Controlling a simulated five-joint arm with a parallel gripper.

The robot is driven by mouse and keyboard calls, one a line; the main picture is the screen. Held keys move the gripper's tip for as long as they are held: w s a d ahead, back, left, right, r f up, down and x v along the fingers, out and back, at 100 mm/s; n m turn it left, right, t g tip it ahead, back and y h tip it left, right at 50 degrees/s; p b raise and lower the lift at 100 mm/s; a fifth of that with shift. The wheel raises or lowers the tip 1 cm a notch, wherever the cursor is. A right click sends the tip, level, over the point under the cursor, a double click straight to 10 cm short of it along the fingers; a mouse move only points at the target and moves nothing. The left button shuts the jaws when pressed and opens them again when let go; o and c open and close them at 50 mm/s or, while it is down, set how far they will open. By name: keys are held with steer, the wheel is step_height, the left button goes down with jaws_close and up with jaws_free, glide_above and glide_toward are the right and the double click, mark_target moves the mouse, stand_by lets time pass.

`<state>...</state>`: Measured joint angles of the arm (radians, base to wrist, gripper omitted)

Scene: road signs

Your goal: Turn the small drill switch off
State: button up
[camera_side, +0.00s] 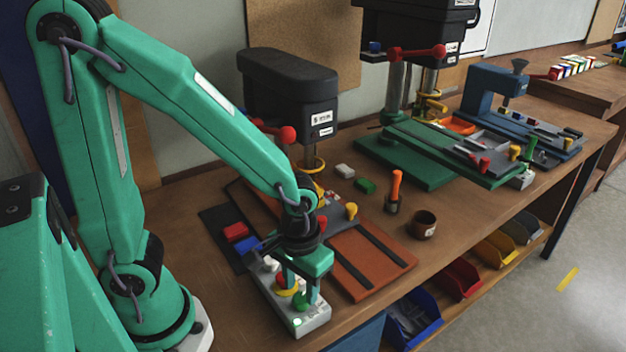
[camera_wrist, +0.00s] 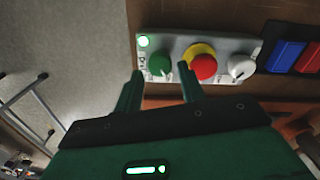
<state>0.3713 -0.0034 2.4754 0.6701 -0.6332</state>
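A light grey switch box (camera_side: 312,322) sits at the table's front edge, below my gripper (camera_side: 300,284). In the wrist view the box (camera_wrist: 212,42) carries a lit green lamp (camera_wrist: 144,41), a green knob (camera_wrist: 159,64), a red button (camera_wrist: 203,67) on a yellow ring and a grey-white knob (camera_wrist: 242,66). Partly hidden lettering beside the green knob seems to begin "Dri". My gripper is open and points down, one finger on each side of the green knob in the wrist view. I cannot tell whether either finger touches it.
Red and blue blocks (camera_side: 235,231) lie beside the box. A drill press (camera_side: 290,85) stands behind an orange-brown board (camera_side: 372,262). A cup (camera_side: 423,225) and an orange-handled tool (camera_side: 396,185) stand to the right. Larger machines fill the back. Coloured bins (camera_side: 460,277) sit below the tabletop.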

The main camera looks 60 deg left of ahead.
mark_target(301, 302)
steer(key=shift+f, duration=1.3)
steer(key=c, duration=0.7)
steer(key=shift+m, duration=0.4)
steer(key=m, duration=1.1)
